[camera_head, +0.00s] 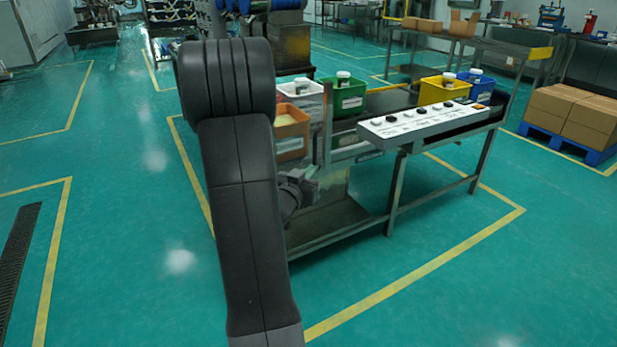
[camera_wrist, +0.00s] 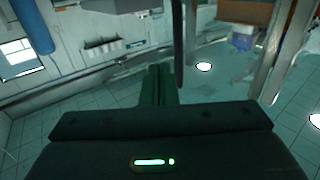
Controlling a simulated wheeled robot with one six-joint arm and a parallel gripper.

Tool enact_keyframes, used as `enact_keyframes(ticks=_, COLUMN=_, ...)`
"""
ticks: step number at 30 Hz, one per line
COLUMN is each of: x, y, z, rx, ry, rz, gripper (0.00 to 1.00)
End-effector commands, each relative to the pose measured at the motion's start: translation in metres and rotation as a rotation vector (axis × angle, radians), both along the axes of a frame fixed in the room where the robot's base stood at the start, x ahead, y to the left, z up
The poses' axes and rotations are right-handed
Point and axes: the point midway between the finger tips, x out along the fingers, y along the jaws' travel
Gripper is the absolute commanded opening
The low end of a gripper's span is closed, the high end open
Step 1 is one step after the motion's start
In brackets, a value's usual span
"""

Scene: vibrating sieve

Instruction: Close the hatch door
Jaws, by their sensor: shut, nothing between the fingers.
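My gripper (camera_head: 308,180) is low beside the left end of the metal workbench, partly hidden behind my dark arm. In the wrist view its two fingers (camera_wrist: 160,80) point away from the camera and lie together, with nothing seen between them. A thin upright panel (camera_head: 327,135), which may be the hatch door, stands edge-on just above my gripper at the bench end. In the wrist view a dark narrow upright strip (camera_wrist: 178,45) stands just beyond the fingertips, slightly right; it may be the same panel. I cannot tell whether they touch. The hatch opening is not clearly seen.
The workbench (camera_head: 345,215) carries an orange bin (camera_head: 291,135), a green bin (camera_head: 344,97), yellow and blue bins, and a white control panel (camera_head: 420,123). Cartons (camera_head: 575,115) stand on a blue pallet at right. Green floor at left is open.

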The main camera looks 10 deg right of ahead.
Motion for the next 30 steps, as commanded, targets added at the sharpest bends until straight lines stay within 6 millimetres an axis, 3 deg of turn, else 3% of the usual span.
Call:
enact_keyframes(ticks=6, x=0.039, y=-0.029, z=-0.001, rx=0.0, ry=0.0, rz=-0.002, gripper=0.0)
enact_keyframes(ticks=13, x=0.068, y=-0.049, z=-0.001, rx=0.001, ry=-0.001, rz=0.0, gripper=0.0)
enact_keyframes(ticks=19, x=0.078, y=-0.055, z=0.0, rx=0.0, ry=0.001, rz=0.002, gripper=0.0)
enact_keyframes(ticks=30, x=0.078, y=-0.056, z=0.0, rx=0.001, ry=0.001, rz=0.003, gripper=0.0)
